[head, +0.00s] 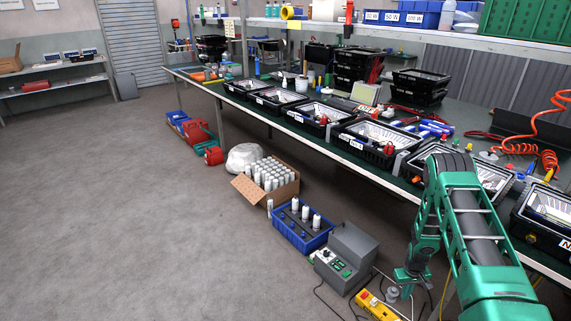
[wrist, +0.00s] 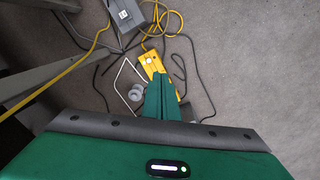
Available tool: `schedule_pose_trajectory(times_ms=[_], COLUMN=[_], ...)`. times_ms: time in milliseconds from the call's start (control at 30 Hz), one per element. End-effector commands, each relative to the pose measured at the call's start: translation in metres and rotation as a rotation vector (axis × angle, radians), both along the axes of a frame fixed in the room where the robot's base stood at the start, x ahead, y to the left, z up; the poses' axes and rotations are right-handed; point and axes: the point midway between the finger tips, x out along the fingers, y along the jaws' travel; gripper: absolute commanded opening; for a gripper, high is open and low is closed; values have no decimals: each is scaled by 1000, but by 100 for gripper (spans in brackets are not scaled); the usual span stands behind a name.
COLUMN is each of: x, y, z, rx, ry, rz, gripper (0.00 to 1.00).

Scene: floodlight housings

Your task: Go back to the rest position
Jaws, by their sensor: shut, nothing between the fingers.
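My green arm reaches in from the lower right of the head view, beside the front edge of the workbench (head: 345,171). My gripper (head: 404,287) hangs low in front of the bench and points down at the floor. In the wrist view my gripper (wrist: 162,88) has its green fingers together with nothing held. The fingers partly cover a yellow box (wrist: 151,66) on the floor, which also shows in the head view (head: 375,306). How far above the floor the fingertips are, I cannot tell.
A grey control box (head: 348,255), a blue crate (head: 290,239) of white cylinders and a cardboard box (head: 284,190) stand on the floor. Cables lie around the yellow box. Several black floodlight housings (head: 370,141) line the bench. The left floor is clear.

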Motion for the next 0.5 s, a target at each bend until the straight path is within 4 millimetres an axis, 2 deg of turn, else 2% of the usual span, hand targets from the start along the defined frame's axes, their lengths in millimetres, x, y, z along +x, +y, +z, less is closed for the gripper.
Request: schedule_pose_trajectory(times_ms=[33, 267, 500], x=[6, 12, -3], y=[-4, -19, -26], z=[26, 129, 232], rx=[-6, -30, -46], ry=[-5, -6, -6], rz=[-13, -77, -149], gripper=[0, 0, 0])
